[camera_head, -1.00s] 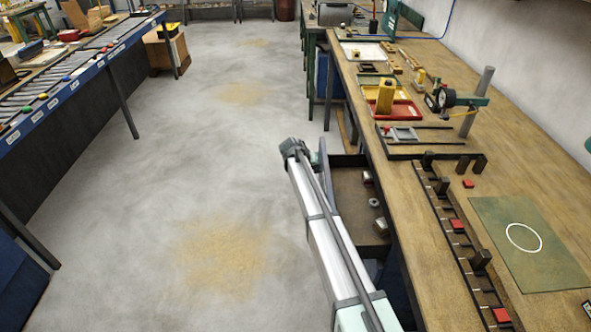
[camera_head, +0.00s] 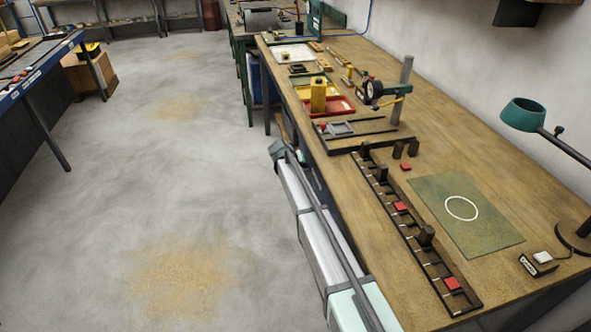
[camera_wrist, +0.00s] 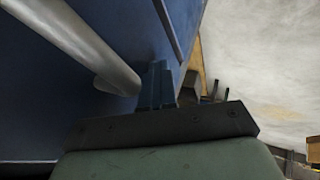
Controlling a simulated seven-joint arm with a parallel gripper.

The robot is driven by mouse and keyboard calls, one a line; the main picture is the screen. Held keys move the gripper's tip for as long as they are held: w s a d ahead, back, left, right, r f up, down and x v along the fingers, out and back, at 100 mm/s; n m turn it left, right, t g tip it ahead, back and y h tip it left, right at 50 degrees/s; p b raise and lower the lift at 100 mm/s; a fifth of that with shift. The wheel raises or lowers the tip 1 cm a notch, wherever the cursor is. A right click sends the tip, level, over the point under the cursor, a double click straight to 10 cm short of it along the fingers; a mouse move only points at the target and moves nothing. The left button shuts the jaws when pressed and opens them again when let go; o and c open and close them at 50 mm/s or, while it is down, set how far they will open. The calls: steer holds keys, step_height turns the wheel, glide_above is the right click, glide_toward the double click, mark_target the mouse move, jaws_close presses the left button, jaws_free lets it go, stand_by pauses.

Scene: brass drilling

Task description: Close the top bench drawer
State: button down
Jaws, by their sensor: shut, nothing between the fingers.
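In the wrist view a blue panel (camera_wrist: 150,40), which looks like the bench's drawer front, fills the left and middle. A pale rounded bar handle (camera_wrist: 75,45) crosses it. My gripper (camera_wrist: 158,85) is shut and empty, its fingertips close to the blue panel just right of the handle's end. I cannot tell whether they touch it. In the head view my arm runs along the bench's left edge and hides most of the bench front. No open drawer interior shows there, only a dark sliver between arm and bench top.
The wooden bench top (camera_head: 350,215) holds a dark slotted rack (camera_head: 415,245), a green mat (camera_head: 440,195), a yellow block (camera_head: 318,95) and a teal lamp (camera_head: 524,114). The grey floor (camera_head: 110,200) left of my arm is clear.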

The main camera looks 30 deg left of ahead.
steer(key=shift+w+d, duration=0.3)
